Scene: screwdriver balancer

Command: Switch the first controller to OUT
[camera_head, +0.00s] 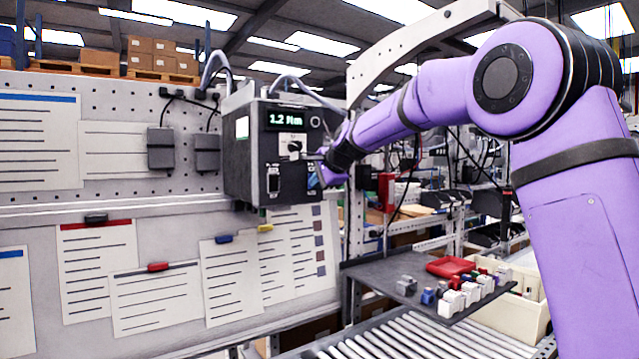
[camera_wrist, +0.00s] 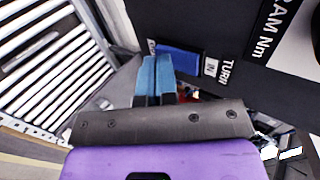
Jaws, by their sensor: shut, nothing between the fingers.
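The controller (camera_head: 255,150) is a dark box mounted on the wall panel in the head view, with a lit display reading 1.2 Nm. In the wrist view its dark face shows a blue switch (camera_wrist: 180,60) between two white labels. The label on the right (camera_wrist: 211,68) reads IN, beside the word TURN. The label on the left is mostly hidden by my fingers. My gripper (camera_wrist: 156,62) is shut and empty, with its blue fingertips by the left end of the switch. I cannot tell whether they touch it. In the head view my gripper (camera_head: 322,157) is at the controller's right front.
Paper sheets (camera_head: 93,270) and two small grey boxes (camera_head: 161,149) are on the wall panel. A dark shelf (camera_head: 385,275) with a red tray and several small parts stands below right. A roller conveyor (camera_head: 400,345) runs underneath.

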